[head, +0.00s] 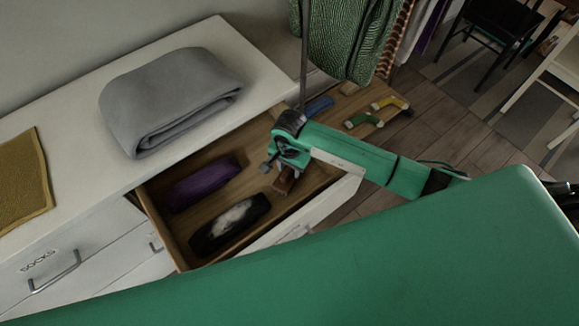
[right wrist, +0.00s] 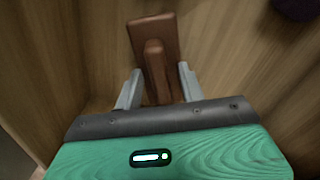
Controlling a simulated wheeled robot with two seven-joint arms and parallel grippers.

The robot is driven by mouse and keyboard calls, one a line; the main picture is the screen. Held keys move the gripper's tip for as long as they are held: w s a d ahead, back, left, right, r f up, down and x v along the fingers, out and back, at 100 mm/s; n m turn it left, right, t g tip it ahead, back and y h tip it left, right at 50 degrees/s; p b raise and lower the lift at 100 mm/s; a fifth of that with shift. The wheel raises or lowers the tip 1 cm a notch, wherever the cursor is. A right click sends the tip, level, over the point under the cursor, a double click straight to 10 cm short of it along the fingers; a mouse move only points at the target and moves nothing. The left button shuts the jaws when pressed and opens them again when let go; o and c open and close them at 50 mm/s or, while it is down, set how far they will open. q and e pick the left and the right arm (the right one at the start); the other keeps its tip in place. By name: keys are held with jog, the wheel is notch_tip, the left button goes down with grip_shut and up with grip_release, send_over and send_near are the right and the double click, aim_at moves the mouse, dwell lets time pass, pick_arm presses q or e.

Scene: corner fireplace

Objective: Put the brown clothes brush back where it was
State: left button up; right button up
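The brown clothes brush (head: 286,181) is at the right part of the open drawer (head: 178,246). In the right wrist view the brush (right wrist: 153,32) has a flat block with a narrower raised part along its middle. My right gripper (head: 274,168) reaches down into the drawer at the brush. In the wrist view the right gripper (right wrist: 160,80) is open, with one finger on each side of the brush and gaps beside its raised part. Whether the fingers touch the flat block cannot be told. My left gripper is not in view.
A purple rolled item (head: 205,183) and a black-and-white one (head: 230,224) lie in the drawer left of the brush. A grey folded blanket (head: 170,98) and mustard cloth (head: 20,180) lie on the white dresser top (head: 75,115). Green clothing (head: 345,38) hangs behind.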

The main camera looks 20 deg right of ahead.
aim_at(289, 168)
notch_tip(289, 168, up, 3)
jog(key=shift+r, duration=0.1)
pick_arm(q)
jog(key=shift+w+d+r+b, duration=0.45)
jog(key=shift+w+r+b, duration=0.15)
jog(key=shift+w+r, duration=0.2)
pick_arm(e)
notch_tip(289, 168, up, 9)
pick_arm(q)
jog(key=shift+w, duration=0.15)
